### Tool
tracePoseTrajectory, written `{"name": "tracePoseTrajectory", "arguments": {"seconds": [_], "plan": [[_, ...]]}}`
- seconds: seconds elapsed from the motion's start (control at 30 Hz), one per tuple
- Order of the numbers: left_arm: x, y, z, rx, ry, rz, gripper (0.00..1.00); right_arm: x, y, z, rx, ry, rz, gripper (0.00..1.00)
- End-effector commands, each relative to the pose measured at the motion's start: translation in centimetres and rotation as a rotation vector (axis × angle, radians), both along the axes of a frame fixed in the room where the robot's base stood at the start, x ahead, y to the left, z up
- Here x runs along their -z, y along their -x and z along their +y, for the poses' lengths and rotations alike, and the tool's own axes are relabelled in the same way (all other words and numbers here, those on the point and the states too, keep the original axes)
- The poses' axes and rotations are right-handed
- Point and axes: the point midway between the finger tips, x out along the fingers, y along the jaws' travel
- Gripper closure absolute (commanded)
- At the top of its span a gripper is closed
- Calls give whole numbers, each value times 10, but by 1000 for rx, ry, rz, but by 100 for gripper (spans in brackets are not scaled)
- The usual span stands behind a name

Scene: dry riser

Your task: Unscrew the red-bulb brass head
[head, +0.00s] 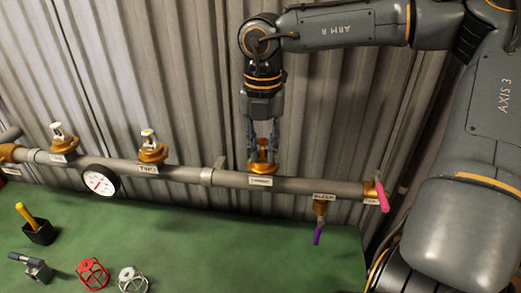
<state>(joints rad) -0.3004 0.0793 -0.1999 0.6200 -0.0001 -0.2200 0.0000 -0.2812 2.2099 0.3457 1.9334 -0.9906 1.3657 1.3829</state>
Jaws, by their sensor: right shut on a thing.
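My right gripper (263,143) comes down from above onto the third brass head (262,169) along the pipe, and its fingers are shut on that head's upper part. The fingers hide the bulb, so I cannot tell its colour. The head sits upright on the grey pipe (230,180) above a white label. Two more brass heads stand upright on the pipe to the left: one at the far left (64,155) and one above the label TWO (152,153). Their small bulbs look pale or yellowish, not clearly red. My left gripper is not in view.
A round gauge (99,182) hangs on the pipe. A pink-handled valve (381,195) is at the right end, with a purple-handled drain (317,234) below. Red (93,274) and white (133,280) cages and a black holder (39,233) stand on the green bench (220,255).

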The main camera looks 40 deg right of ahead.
Motion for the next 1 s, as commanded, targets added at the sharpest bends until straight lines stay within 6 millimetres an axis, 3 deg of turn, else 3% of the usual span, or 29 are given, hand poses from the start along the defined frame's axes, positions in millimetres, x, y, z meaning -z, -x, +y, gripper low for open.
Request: {"name": "tracePoseTrajectory", "arguments": {"seconds": [0.13,0.47,0.8,1.0], "plan": [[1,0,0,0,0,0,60,-1,0,-1,-102,0,-3,100],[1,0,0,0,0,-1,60,-1,1,-1,-125,1,-4,100],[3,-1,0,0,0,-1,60,-2,3,-6,-538,2,-3,100],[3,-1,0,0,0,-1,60,-2,3,-7,-613,2,-3,100]]}}
